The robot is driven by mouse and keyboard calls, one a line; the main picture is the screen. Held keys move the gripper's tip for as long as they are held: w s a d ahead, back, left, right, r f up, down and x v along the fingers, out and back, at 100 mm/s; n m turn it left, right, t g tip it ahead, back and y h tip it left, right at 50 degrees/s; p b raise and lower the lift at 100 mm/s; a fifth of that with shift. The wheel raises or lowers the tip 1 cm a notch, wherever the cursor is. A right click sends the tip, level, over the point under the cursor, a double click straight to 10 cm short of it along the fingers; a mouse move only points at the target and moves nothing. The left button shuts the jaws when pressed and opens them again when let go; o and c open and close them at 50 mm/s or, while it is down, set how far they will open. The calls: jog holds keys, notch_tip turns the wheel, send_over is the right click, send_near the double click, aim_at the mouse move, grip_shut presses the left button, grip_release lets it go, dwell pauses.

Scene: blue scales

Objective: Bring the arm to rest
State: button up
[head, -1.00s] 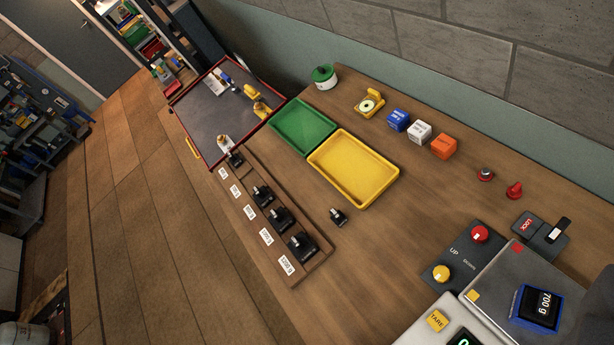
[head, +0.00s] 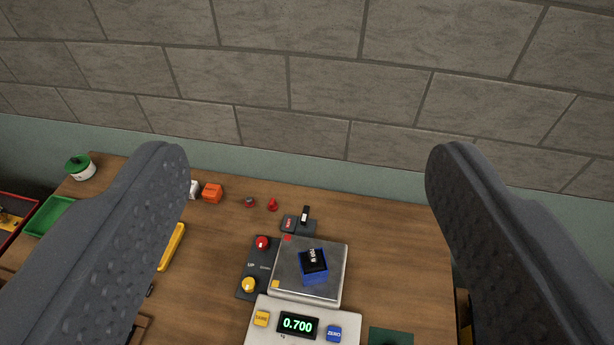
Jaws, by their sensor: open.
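My gripper (head: 300,185) is open and empty. Its two dark grey fingers stand wide apart at the left and right of the head view, above the bench and facing the wall. Between and below them, the scale (head: 335,278) stands on the wooden bench (head: 385,235). Its display reads 0.700. A blue holder with a black 700 g weight (head: 314,261) sits on the scale's plate, apart from my gripper.
A panel with red and yellow knobs (head: 254,268) lies left of the scale, a lock switch (head: 297,222) behind it. An orange cube (head: 212,193), green tray (head: 47,217) and lidded pot (head: 80,167) are farther left. The brick wall (head: 310,80) rises behind the bench.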

notch_tip(320, 180, down, 13)
jog(key=b, duration=1.3)
